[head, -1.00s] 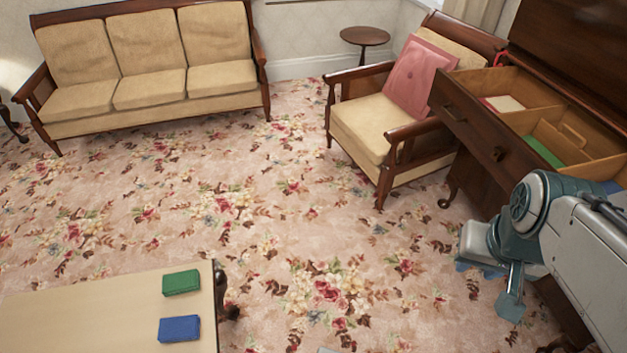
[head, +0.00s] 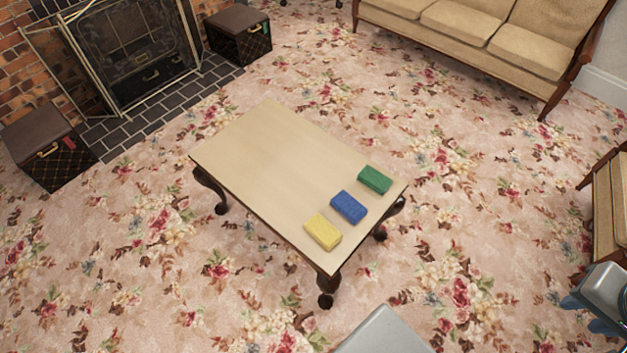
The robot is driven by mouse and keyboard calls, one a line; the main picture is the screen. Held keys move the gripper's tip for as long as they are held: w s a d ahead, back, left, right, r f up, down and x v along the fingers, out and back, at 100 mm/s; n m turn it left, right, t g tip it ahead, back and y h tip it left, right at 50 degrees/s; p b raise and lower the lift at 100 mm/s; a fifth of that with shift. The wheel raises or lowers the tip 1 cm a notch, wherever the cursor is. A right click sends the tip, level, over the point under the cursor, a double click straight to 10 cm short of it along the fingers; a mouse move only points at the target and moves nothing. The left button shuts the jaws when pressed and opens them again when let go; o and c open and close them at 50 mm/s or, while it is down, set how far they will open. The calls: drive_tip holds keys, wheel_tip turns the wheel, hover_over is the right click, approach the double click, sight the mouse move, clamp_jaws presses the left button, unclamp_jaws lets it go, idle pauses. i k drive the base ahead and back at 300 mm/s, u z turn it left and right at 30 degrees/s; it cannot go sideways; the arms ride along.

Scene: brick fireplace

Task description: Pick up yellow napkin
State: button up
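The yellow napkin (head: 323,231) is a small folded block. It lies on the near right part of a low wooden table (head: 250,160), close to the table's front edge. A blue napkin (head: 348,207) and a green napkin (head: 374,180) lie in a row beyond it, toward the right corner. Part of my arm (head: 603,292) shows at the lower right edge, well to the right of the table. My gripper's fingertips are not clearly visible in this view. Nothing covers the yellow napkin.
Open carpet (head: 450,270) surrounds the table. A cream sofa (head: 470,32) stands at the back right and an armchair (head: 608,205) at the right edge. A fireplace screen (head: 125,50) and two dark boxes (head: 48,150) are at the left. The table's left part is bare.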

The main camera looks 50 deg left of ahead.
sight(319, 227)
drive_tip(key=u, duration=2)
drive_tip(key=i, duration=0.5)
drive_tip(key=u, duration=0.05)
